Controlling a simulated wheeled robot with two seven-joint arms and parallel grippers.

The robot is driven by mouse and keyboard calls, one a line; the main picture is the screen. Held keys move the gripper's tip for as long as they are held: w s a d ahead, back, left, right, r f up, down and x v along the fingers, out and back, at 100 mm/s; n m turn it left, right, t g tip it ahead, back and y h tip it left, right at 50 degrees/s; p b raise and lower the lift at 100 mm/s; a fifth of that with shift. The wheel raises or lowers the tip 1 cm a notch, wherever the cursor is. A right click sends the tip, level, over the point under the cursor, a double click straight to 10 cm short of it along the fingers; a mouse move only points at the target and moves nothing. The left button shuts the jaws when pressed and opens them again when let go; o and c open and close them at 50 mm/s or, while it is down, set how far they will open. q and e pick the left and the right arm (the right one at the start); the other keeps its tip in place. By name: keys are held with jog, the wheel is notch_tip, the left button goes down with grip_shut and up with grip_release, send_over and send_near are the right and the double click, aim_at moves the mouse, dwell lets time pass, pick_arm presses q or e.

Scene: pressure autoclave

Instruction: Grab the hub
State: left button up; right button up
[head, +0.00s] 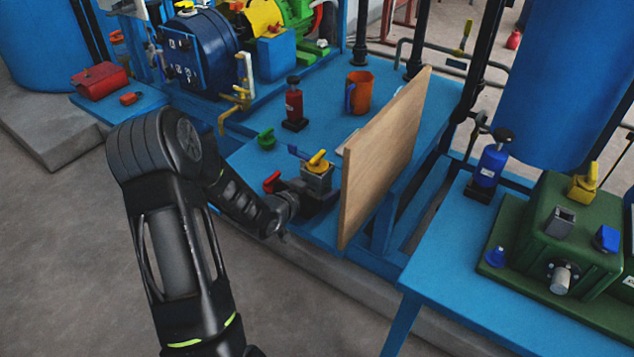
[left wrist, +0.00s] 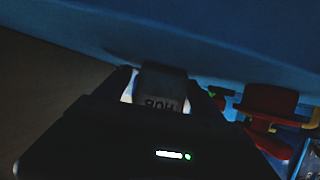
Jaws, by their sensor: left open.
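The hub (head: 316,179) is a grey block with a yellow handle (head: 318,160) on top, near the front edge of the blue table, left of the wooden board. A red handle (head: 271,182) and a blue handle (head: 298,151) stick out beside it. My left gripper (head: 314,199) is low at the hub's near side. In the dark left wrist view the hub (left wrist: 160,88), lettered HUB upside down, stands between the two open fingers (left wrist: 162,98). I cannot tell whether they touch it. My right gripper is out of view.
The upright wooden board (head: 385,155) stands close on the right of the hub. A dark red bottle (head: 293,105), an orange mug (head: 360,92) and a green knob (head: 266,139) stand behind. A blue pump (head: 205,50) is at back left. The floor at the front is open.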

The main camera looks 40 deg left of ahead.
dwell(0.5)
pick_arm(q)
jog(key=shift+r, duration=0.1)
grip_shut()
dwell(0.6)
